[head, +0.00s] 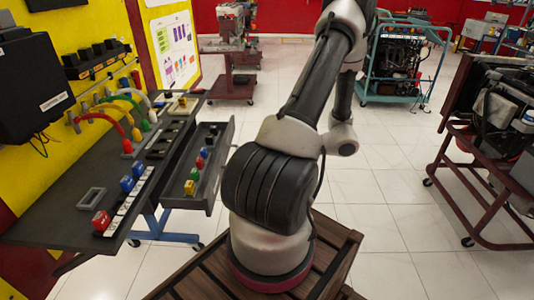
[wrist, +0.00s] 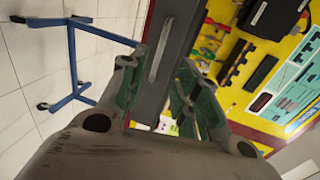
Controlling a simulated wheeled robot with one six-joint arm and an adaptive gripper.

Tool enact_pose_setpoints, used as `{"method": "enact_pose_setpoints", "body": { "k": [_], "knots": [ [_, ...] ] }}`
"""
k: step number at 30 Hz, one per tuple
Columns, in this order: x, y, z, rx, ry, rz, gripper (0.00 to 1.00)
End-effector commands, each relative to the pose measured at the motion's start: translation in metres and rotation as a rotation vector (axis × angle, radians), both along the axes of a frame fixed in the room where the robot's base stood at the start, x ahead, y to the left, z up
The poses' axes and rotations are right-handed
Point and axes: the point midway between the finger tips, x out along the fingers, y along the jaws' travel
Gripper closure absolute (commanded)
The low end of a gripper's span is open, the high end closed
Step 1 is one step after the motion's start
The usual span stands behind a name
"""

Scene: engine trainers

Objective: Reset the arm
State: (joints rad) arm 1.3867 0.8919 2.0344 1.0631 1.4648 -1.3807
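My arm (head: 300,110) rises from its base in the middle of the head view and runs up past the top edge. My gripper is out of sight there. In the wrist view my gripper (wrist: 160,72) has its two green-padded fingers spread apart, with nothing held between them. Beyond the fingers is a dark grey panel with a long bar handle (wrist: 161,48), which looks like the drawer front. I cannot tell the exact distance to it, but no grip on the handle shows.
The workbench (head: 75,215) on the left has an open drawer (head: 212,185) with several coloured parts inside. Coloured cables (head: 113,115) hang at the yellow panel. A red-brown cart (head: 480,190) stands right; a teal engine stand (head: 400,65) stands behind. Tiled floor between is clear.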

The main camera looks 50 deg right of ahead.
Motion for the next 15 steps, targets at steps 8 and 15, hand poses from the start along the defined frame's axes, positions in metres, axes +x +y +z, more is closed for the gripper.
{"method": "enact_pose_setpoints", "body": {
  "k": [8, 15],
  "knots": [
    [0.0003, 0.0002, -0.0001, 0.0, 0.0, 0.0, 0.68],
    [-0.0019, 0.0, -0.0054, 0.089, 0.099, -0.024, 0.68]
  ]
}}
